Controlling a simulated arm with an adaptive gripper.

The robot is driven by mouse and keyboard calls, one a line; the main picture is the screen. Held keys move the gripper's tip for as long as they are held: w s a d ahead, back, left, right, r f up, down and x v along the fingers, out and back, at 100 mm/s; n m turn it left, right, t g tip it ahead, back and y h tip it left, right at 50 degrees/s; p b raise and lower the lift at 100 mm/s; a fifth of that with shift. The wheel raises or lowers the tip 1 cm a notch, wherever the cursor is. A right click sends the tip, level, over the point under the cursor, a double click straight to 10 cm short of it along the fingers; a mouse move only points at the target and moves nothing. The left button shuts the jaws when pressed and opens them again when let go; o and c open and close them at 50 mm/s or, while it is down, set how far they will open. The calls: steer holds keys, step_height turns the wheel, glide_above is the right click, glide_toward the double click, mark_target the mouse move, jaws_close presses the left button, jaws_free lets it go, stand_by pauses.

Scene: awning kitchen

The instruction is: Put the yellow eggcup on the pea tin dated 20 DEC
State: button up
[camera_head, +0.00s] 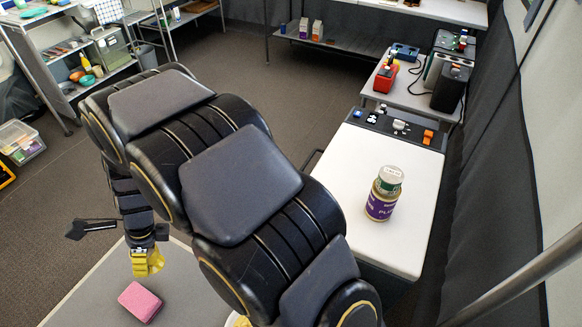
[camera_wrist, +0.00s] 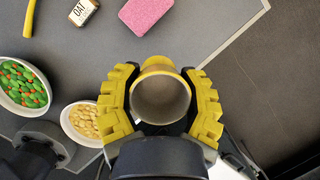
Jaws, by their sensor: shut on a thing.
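The yellow eggcup (camera_wrist: 160,97) is between the yellow-padded fingers of my gripper (camera_wrist: 161,105) in the wrist view. Its round opening faces the camera and looks empty. The gripper is shut on it. In the head view my gripper (camera_head: 147,262) hangs over the grey table at the lower left, and I cannot tell the eggcup from the yellow pads there. A small green tin with a pale, labelled top (camera_head: 391,181) appears to stand on a purple-labelled jar on the white worktop, far to the right of my gripper. The label on its top is too small to read.
A pink sponge (camera_head: 140,302) lies on the grey table (camera_head: 95,295). The wrist view shows a bowl of green and orange pieces (camera_wrist: 22,88), a bowl of yellow pieces (camera_wrist: 84,122) and an OAT bottle (camera_wrist: 83,12). The white worktop (camera_head: 345,165) is mostly clear around the jar (camera_head: 381,206).

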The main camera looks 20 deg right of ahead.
steer(key=w+d+r+m+t, duration=0.1)
steer(key=w+d+r+m, duration=0.15)
steer(key=d, duration=0.55)
steer(key=w+d+r+m, duration=0.2)
steer(key=d+r, duration=0.1)
steer(key=d, duration=0.6)
steer(key=w+d+r+m+t, duration=0.1)
steer(key=w+d+r+m, duration=0.1)
steer(key=d, duration=0.6)
steer(key=s+d+r+m+h, duration=0.1)
steer(key=s+d+r+m, duration=0.1)
steer(key=s+d, duration=0.35)
steer(key=s+d+r+m, duration=0.2)
steer(key=d+r, duration=0.1)
steer(key=d, duration=0.6)
steer(key=s+d+r+m+h, duration=0.15)
steer(key=s+d, duration=0.25)
steer(key=d, duration=0.4)
glide_above(385, 170)
steer(key=s, duration=0.2)
steer(key=shift+t, duration=0.4)
steer(key=f, duration=0.8)
steer(key=shift+w+d+f, duration=0.15)
steer(key=shift+w+f, duration=0.05)
steer(key=shift+w+d+f, duration=0.1)
steer(key=shift+s+x, duration=0.15)
steer(key=shift+x, duration=0.7)
steer(key=shift+s+x, duration=0.15)
steer(key=shift+x, duration=0.7)
